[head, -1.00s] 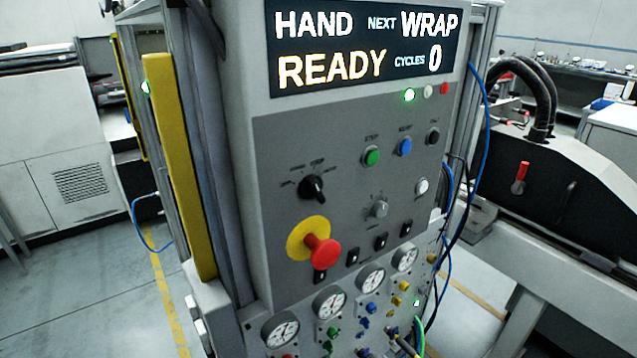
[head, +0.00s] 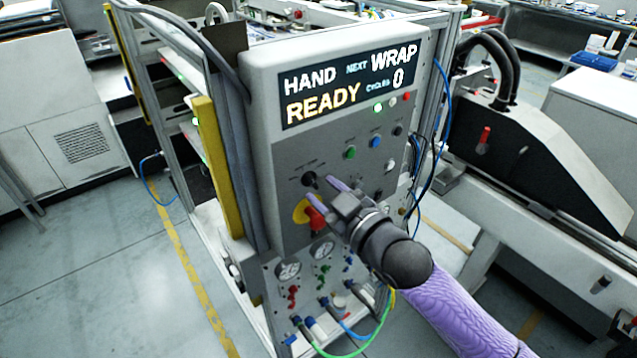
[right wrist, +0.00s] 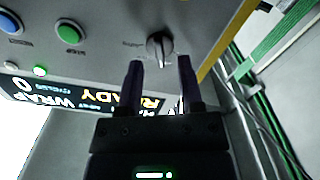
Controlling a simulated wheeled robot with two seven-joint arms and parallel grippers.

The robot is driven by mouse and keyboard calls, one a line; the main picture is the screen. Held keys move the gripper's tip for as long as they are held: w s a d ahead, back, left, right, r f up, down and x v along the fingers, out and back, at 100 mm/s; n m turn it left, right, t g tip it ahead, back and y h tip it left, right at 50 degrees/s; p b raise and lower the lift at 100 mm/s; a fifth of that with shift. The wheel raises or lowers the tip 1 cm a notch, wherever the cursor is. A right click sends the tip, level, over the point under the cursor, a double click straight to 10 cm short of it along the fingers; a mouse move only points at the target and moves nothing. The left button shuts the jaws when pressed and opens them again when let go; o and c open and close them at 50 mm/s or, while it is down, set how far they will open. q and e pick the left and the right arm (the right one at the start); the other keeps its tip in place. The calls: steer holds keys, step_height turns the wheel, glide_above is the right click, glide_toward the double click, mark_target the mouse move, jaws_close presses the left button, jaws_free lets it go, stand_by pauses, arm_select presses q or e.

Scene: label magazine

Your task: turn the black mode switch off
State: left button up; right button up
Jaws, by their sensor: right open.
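The black mode switch (head: 309,179) is a rotary knob on the grey control panel (head: 330,150), below the display. In the right wrist view the knob (right wrist: 159,46) shows just beyond the fingertips, between their two lines. My right gripper (head: 321,189) is open and empty, its two purple fingers apart and pointing at the panel close to the knob. It also shows in the right wrist view (right wrist: 160,64). I cannot tell whether a finger touches the knob. The lettering around the knob is too small to read. My left gripper is not in view.
The red emergency stop (head: 315,219) on its yellow disc is just below the switch, partly behind my gripper. Green (head: 349,153) and blue (head: 375,141) buttons sit to the upper right. The display (head: 345,87) reads HAND and READY. Gauges (head: 289,270) and hoses are below.

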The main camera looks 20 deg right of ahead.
steer(key=shift+x, duration=1)
jaws_close()
steer(key=shift+n, duration=0.3)
steer(key=n+p, duration=0.1)
steer(key=n, duration=0.2)
steer(key=shift+p, duration=0.3)
steer(key=n+p, duration=0.1)
steer(key=n, duration=0.4)
steer(key=shift+n, duration=0.3)
